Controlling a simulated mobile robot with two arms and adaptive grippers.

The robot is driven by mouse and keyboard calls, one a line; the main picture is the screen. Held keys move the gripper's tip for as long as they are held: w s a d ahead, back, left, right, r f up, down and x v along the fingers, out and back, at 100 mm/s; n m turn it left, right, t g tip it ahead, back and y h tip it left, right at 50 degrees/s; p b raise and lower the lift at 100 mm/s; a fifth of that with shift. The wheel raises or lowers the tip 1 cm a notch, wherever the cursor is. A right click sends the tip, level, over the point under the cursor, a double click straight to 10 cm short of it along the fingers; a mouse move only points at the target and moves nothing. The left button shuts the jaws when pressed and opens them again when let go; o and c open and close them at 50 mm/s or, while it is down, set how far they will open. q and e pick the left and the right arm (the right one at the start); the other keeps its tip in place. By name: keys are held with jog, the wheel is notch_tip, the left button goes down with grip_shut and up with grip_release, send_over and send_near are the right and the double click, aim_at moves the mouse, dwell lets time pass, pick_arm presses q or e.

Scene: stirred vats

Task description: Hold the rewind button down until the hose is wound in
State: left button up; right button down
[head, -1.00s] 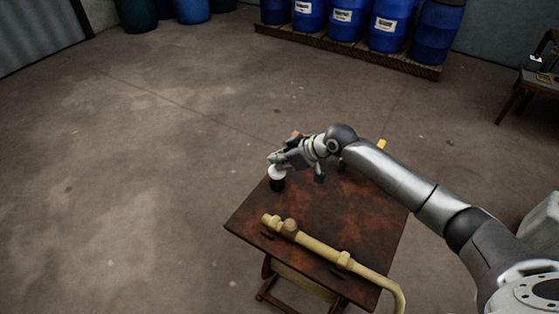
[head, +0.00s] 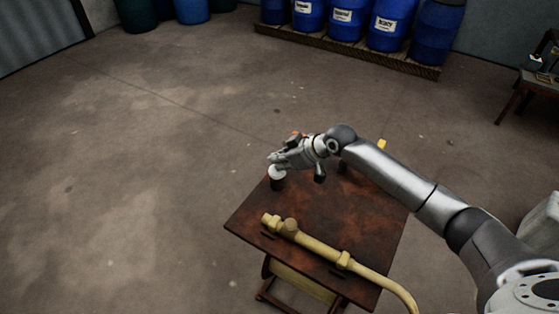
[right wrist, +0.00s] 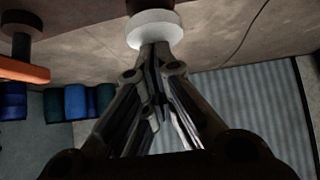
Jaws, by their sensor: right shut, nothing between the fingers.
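The button (head: 277,173) has a white round cap on a dark post and stands at the far left corner of the rusty table; the white cap (right wrist: 153,29) also fills the top middle of the right wrist view. My right gripper (head: 274,160) is shut and empty. Its fingertips (right wrist: 155,50) are at the cap's edge and seem to touch it; how far the cap is pressed I cannot tell. The yellow hose (head: 383,284), with its nozzle (head: 291,227), lies across the table's near part and bends over the near right edge. My left gripper is not in view.
The rusty table (head: 335,215) has bare room between the button and the hose. An orange piece (right wrist: 22,70) on a dark post shows at the left of the right wrist view. Blue barrels (head: 346,20) stand on a pallet at the back. The floor on the left is clear.

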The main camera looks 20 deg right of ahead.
jog(key=shift+s+f, duration=0.15)
jog(key=shift+f, duration=0.15)
jog(key=shift+r+p, duration=0.4)
jog(key=shift+p, duration=0.05)
notch_tip(320, 180, up, 4)
jog(key=p, duration=0.3)
jog(key=shift+f, duration=0.2)
jog(key=b+v, duration=0.1)
jog(key=v, duration=0.9)
jog(key=shift+b, duration=0.4)
